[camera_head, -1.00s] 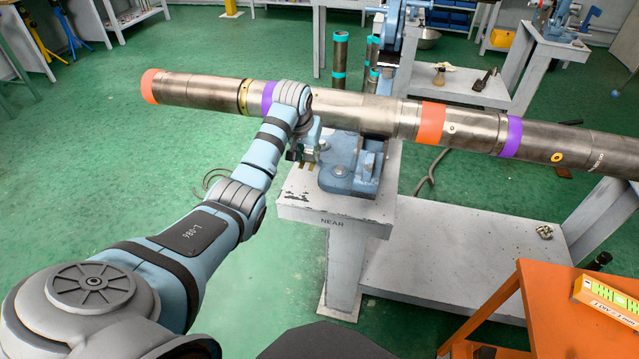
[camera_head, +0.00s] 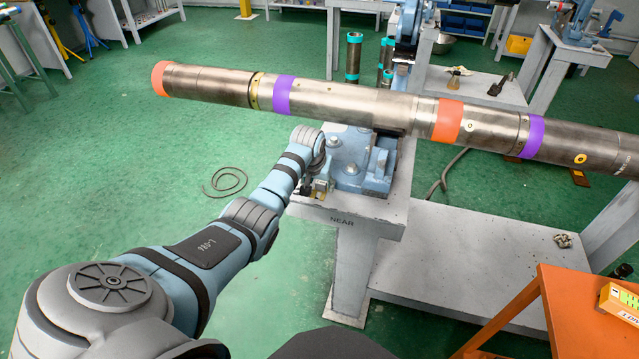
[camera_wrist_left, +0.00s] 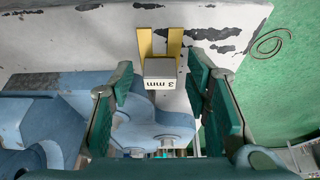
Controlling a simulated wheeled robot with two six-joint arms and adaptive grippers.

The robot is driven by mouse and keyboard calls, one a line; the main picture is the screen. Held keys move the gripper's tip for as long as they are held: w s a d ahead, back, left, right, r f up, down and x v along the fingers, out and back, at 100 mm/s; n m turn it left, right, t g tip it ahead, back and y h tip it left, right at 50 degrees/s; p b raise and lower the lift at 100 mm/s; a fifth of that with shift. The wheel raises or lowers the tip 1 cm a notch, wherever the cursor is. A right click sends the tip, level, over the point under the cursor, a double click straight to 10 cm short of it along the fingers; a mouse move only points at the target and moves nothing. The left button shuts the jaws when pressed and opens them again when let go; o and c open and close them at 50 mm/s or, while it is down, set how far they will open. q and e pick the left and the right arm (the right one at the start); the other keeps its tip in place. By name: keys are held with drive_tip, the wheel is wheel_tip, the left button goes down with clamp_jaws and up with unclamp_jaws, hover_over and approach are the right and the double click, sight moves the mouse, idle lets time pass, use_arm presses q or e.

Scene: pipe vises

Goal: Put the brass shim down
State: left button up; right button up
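In the head view my left gripper (camera_head: 318,188) is low at the stand's left edge, beside the blue vise (camera_head: 350,165); the shim is too small to make out there. My right gripper is not in view.
A long steel pipe (camera_head: 345,101) with orange and purple bands runs across the vise, above and behind my left gripper. A lower grey shelf (camera_head: 460,265) and an orange table (camera_head: 590,310) stand to the right. Green floor with a coiled cable (camera_head: 225,181) is at left.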

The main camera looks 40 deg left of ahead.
use_arm(q)
drive_tip(key=p+v, duration=0.5)
drive_tip(key=v, duration=0.7)
drive_tip(key=shift+w+r, duration=0.1)
